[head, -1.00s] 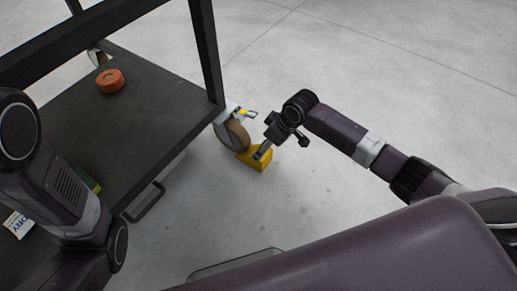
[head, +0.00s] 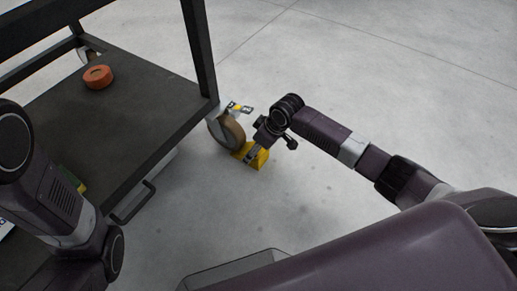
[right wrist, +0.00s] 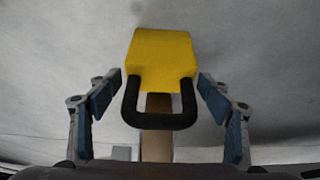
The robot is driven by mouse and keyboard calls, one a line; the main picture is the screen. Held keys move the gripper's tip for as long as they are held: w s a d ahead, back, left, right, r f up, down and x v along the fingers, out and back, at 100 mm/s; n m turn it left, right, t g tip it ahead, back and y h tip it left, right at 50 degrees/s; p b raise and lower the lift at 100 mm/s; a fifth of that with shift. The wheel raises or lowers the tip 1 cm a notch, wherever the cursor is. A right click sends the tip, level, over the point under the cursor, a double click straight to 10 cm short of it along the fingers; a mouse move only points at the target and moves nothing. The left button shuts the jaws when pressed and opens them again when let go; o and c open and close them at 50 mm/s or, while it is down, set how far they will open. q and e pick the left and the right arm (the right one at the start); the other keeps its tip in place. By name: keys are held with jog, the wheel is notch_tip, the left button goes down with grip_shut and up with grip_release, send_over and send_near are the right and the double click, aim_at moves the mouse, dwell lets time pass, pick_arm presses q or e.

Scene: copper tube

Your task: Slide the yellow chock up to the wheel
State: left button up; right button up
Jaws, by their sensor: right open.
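The yellow chock (head: 261,160) sits on the floor beside the brown cart wheel (head: 229,133), touching or very near it; the gap is hard to judge. In the right wrist view, the chock (right wrist: 160,58) is up the middle, with its black loop handle (right wrist: 158,121) between my fingers. A tan surface, seemingly the wheel (right wrist: 157,150), shows behind the handle. My right gripper (head: 254,149) is low over the chock and partly covers it. Its fingers (right wrist: 160,108) are open, one on each side of the handle, apart from it. My left gripper is out of view.
The dark cart (head: 130,118) stands at the left, with an orange roll (head: 98,77) on its shelf. A caster lever (head: 240,107) sticks out above the wheel. The grey floor (head: 400,80) to the right is clear.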

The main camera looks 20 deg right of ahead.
jog(key=shift+w+a+f+b, duration=0.2)
jog(key=shift+f+b, duration=0.1)
jog(key=shift+f, duration=0.3)
jog(key=c, duration=1.6)
jog(key=o, duration=1.6)
jog(key=v, duration=1.2)
